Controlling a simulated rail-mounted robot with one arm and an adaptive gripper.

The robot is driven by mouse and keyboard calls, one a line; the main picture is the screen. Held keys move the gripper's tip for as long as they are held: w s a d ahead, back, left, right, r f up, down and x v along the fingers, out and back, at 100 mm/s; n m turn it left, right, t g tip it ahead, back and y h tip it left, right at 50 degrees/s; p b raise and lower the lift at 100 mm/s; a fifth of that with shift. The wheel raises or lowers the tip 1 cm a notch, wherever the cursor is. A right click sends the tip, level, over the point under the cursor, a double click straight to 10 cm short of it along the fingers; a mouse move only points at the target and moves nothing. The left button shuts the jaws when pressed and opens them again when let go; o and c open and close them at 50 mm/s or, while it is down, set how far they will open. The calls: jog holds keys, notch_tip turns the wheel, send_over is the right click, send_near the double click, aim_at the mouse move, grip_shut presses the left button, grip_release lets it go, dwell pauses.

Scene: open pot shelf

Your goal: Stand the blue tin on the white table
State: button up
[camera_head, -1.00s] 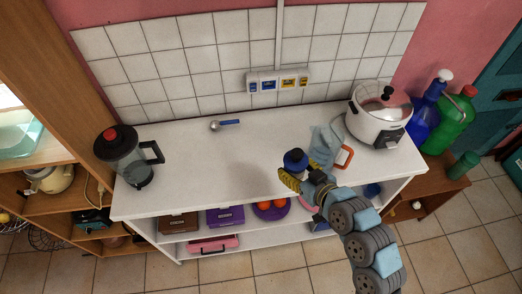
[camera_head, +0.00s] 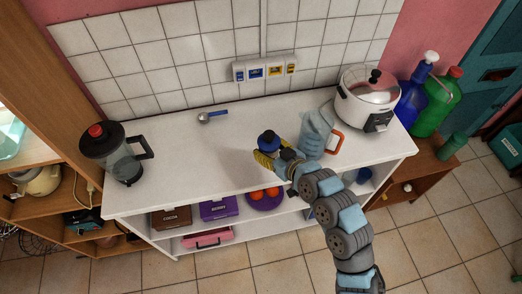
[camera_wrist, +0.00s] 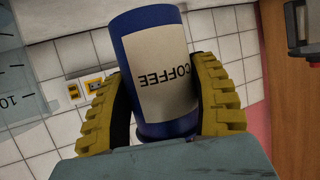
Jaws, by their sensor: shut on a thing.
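The blue tin (camera_head: 268,140) has a pale label reading COFFEE, upside down in the wrist view (camera_wrist: 165,75). My gripper (camera_head: 267,158) is shut on it, with a yellow ridged finger on each side in the wrist view (camera_wrist: 168,110). The tin looks roughly upright in the head view. It is over the front middle of the white table (camera_head: 190,165); I cannot tell whether its base touches the top. My gripper and arm hide its lower part in the head view.
A clear jug (camera_head: 314,136) stands close right of the tin, with a white cooker (camera_head: 367,98) beyond. A blender (camera_head: 122,158) stands at the left end. A blue-handled scoop (camera_head: 212,116) lies at the back. The table between blender and tin is clear.

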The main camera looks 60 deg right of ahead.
jog(key=w+d+f, duration=0.1)
jog(key=f, duration=0.1)
jog(key=w+d+f, duration=0.1)
jog(key=w+f, duration=0.1)
jog(key=w+d+f+b, duration=0.1)
jog(key=d+f, duration=0.1)
jog(key=shift+w+f, duration=0.1)
jog(key=shift+w, duration=0.1)
jog(key=shift+d+f, duration=0.15)
jog(key=shift+f, duration=1.4)
jog(key=shift+f+b, duration=0.2)
jog(key=shift+b, duration=0.15)
jog(key=o, duration=1.2)
jog(key=shift+o, duration=0.2)
jog(key=shift+r, duration=0.2)
jog(key=shift+s+r, duration=0.1)
jog(key=shift+s, duration=0.05)
jog(key=v, duration=1.1)
jog(key=shift+s+a+p, duration=0.25)
jog(key=shift+a+p, duration=0.05)
jog(key=shift+p, duration=0.15)
